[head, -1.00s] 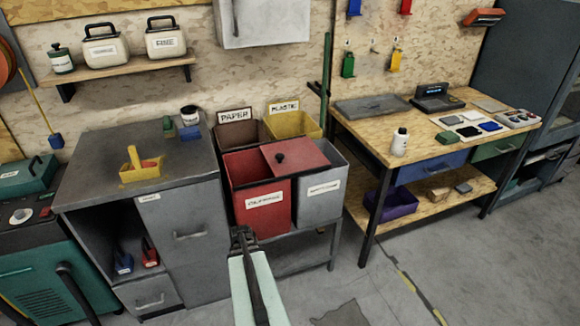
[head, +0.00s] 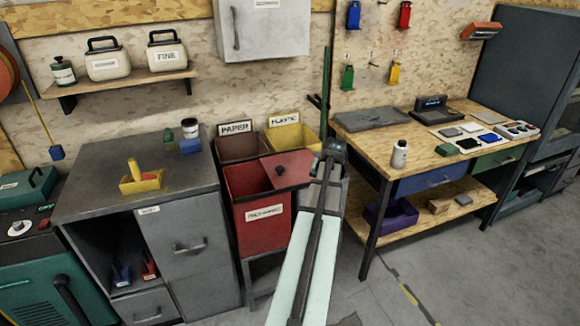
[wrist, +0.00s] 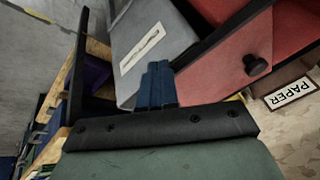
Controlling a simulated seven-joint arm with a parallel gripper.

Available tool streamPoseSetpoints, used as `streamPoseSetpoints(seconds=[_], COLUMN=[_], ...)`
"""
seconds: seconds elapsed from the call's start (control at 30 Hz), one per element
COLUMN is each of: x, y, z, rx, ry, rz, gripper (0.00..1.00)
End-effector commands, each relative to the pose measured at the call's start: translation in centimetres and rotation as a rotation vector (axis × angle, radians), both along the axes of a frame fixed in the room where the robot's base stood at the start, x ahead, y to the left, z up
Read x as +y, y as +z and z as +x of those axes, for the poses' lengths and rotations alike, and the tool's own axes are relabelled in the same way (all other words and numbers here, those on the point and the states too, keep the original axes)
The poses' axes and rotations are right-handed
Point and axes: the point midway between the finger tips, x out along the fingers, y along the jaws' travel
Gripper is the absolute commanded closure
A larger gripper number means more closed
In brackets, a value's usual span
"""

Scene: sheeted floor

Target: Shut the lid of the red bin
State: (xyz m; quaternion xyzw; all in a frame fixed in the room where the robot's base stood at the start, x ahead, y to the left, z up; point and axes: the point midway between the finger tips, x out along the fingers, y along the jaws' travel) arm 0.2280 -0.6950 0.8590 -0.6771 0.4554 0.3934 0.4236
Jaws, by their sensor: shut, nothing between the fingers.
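The red bin (head: 262,222) has a white label on its front and stands in a rack of bins. Its mouth is open on the left. Its flat red lid (head: 296,164) with a black knob lies off to the right, toward the grey bin. My gripper (head: 334,150) is above the grey bin, by the lid's right end, and its arm hides part of that bin. In the wrist view my gripper's blue fingers (wrist: 158,72) are together and empty, in front of the grey bin. The lid's knob (wrist: 256,65) shows up and to the right. I cannot tell whether I touch the lid.
The grey bin (wrist: 165,45) is beside the red one. Brown paper (head: 240,147) and yellow plastic (head: 290,138) bins stand behind. A grey cabinet (head: 185,210) is at the left, a workbench (head: 440,130) at the right. A green post (head: 325,85) rises behind the bins.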

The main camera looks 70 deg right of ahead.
Motion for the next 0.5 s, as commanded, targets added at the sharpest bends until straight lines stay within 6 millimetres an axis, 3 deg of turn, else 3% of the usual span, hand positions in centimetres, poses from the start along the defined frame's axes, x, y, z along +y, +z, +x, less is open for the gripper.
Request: streamPoseSetpoints(seconds=[0.1, 0.27, 0.37, 0.5], x=[-2.5, -4.9, -5.3, -4.1], y=[4.2, 8.8, 9.1, 9.4], z=[-0.2, 2.1, 3.8, 4.9], rx=[-0.046, -0.126, -0.189, -0.237], ry=[0.001, 0.057, 0.119, 0.204], rz=[-0.038, -0.058, -0.027, -0.011], gripper=[1.00, 1.00, 1.00, 1.00])
